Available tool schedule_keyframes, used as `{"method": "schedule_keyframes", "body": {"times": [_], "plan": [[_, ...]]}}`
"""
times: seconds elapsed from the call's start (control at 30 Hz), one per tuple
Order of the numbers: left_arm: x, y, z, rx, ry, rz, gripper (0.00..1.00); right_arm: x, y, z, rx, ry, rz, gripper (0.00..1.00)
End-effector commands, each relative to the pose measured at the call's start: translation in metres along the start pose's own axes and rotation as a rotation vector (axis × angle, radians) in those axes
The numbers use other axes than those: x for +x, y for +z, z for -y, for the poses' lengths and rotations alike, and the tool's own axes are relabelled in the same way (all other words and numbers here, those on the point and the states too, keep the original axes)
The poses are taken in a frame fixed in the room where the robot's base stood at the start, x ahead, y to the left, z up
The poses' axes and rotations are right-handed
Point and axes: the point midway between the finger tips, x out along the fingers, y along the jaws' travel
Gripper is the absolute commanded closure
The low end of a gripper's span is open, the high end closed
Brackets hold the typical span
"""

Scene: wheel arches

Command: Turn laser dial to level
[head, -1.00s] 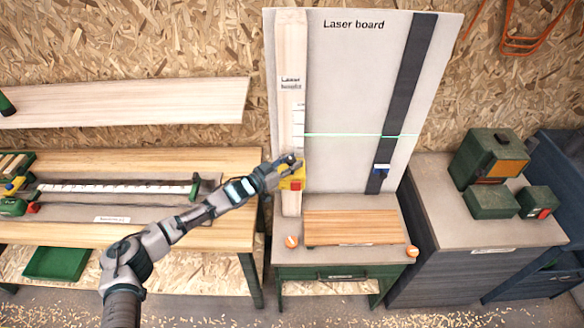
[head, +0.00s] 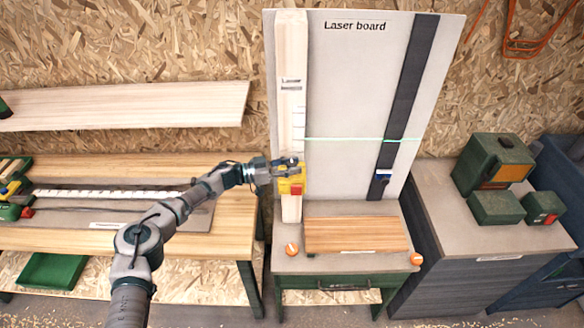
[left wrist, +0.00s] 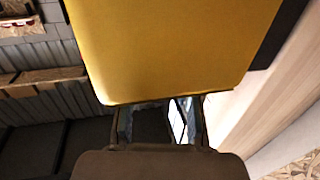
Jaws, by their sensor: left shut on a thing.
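The laser board (head: 350,60) is a pale upright panel against the wall, with a light wooden strip (head: 291,60) on its left side. A thin green laser line (head: 350,139) crosses the board, tilting slightly. A yellow block (head: 289,184) with a red part sits at the strip's lower half. It fills the upper part of the left wrist view (left wrist: 175,45). My left gripper (head: 284,168) is shut on the yellow block, its fingertips partly hidden behind it. Whether a dial is on the block cannot be told. My right gripper is not in view.
A dark vertical rail (head: 408,90) with a blue-and-white slider (head: 383,176) is on the board's right. A wooden plank (head: 355,234) lies on the bench below, with orange knobs (head: 292,249) at its sides. Green boxes (head: 493,165) stand on the right cabinet.

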Motion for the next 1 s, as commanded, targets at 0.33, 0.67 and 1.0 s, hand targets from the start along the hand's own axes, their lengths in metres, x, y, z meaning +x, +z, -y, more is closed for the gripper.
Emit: {"method": "schedule_keyframes", "body": {"times": [0.33, 0.67, 1.0], "plan": [[-0.001, -0.001, 0.002, 0.0, -0.004, -0.002, 1.0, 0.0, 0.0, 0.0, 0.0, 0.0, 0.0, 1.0], [-0.001, -0.001, 0.001, 0.001, -0.001, -0.001, 0.4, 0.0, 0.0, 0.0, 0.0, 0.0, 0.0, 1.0], [-0.029, 0.0, 0.002, 0.0, -0.003, -0.001, 0.4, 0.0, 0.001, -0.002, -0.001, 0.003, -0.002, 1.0]]}}
